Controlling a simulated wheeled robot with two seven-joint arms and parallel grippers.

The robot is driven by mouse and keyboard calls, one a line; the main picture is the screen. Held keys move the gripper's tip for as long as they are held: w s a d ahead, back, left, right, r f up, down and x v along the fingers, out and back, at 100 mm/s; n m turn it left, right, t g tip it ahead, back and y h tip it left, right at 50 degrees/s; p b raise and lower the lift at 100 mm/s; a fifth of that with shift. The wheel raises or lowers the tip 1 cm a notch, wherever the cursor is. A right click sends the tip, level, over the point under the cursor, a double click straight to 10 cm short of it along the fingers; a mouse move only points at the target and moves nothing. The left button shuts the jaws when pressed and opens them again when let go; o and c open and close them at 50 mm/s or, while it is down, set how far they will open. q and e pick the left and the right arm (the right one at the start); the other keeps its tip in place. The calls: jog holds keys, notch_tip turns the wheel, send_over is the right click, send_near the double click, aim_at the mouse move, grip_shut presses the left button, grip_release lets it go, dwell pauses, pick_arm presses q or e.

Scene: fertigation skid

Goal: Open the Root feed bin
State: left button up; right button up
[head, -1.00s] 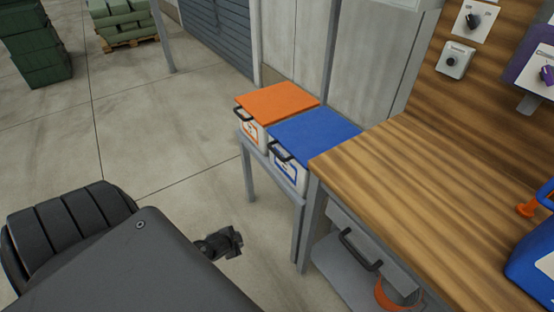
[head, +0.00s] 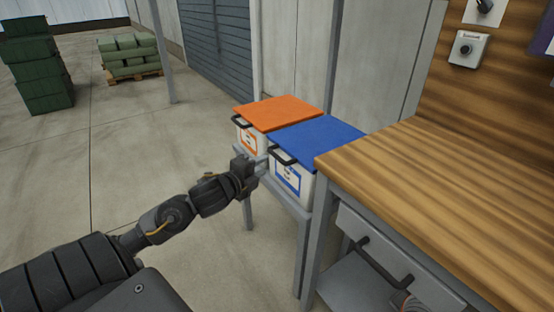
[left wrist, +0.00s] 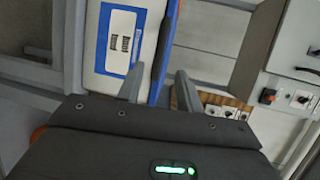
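Two white bins stand side by side, one with an orange lid (head: 278,112) and one with a blue lid (head: 318,138). Both lids look closed, and each has a dark front handle. The label text is too small to read, so I cannot tell which is the Root feed bin. My left gripper (head: 262,167) is at the bin fronts, just left of the blue-lidded bin's handle (head: 283,156). In the left wrist view its fingers (left wrist: 159,86) are apart, with the blue-lidded bin's handle (left wrist: 161,55) showing between them; I cannot tell whether they touch. My right gripper is out of view.
The bins rest on a grey metal stand (head: 302,235). A wooden workbench (head: 450,190) with a handled drawer (head: 400,265) adjoins on the right. Green crates (head: 38,65) and a pallet of sacks (head: 130,58) are far back left. The floor at left is clear.

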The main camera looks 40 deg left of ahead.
aim_at(277, 157)
pick_arm(q)
jog(key=w, duration=0.3)
jog(key=w+f, duration=0.1)
jog(key=w, duration=0.2)
jog(key=w+a, duration=0.1)
jog(key=w, duration=0.2)
jog(key=shift+w+f+b, duration=0.1)
jog(key=shift+f+b, duration=0.2)
jog(key=shift+f, duration=0.1)
grip_shut()
